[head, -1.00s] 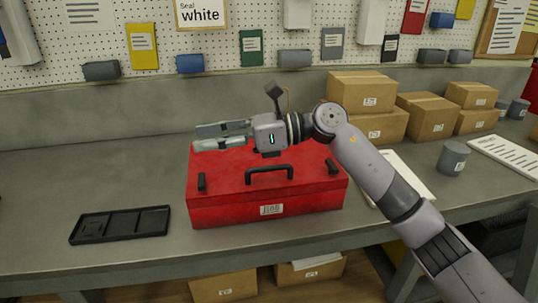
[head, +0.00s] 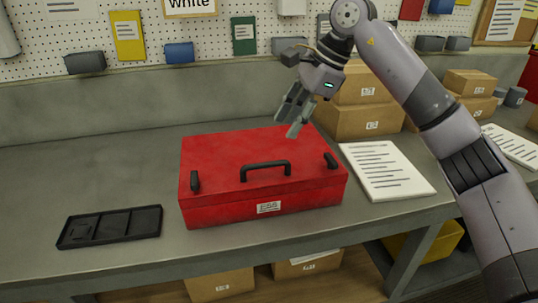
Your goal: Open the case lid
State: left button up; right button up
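The red case (head: 225,160) sits on the grey workbench with its lid shut. A black handle (head: 265,167) is on the lid near the front, with a black latch at its left (head: 195,181) and another at its right (head: 330,160). A white label (head: 268,207) is on the front face. My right gripper (head: 291,118) hangs above the case's back right part, fingers pointing down and to the left. A gap seems to show between its fingers, and nothing is seen in them. My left gripper is not in view.
A black compartment tray (head: 110,227) lies left of the case. A printed sheet (head: 385,170) lies to the right. Cardboard boxes (head: 365,121) stand at the back right. The bench (head: 80,165) is clear behind the tray.

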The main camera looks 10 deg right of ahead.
aim_at(266, 163)
jog(key=p+x, duration=0.1)
jog(key=x, duration=1)
jog(key=shift+a+f+p, duration=0.15)
jog(key=shift+a+p, duration=0.05)
jog(key=shift+p, duration=0.2)
jog(key=shift+c, duration=0.3)
grip_shut()
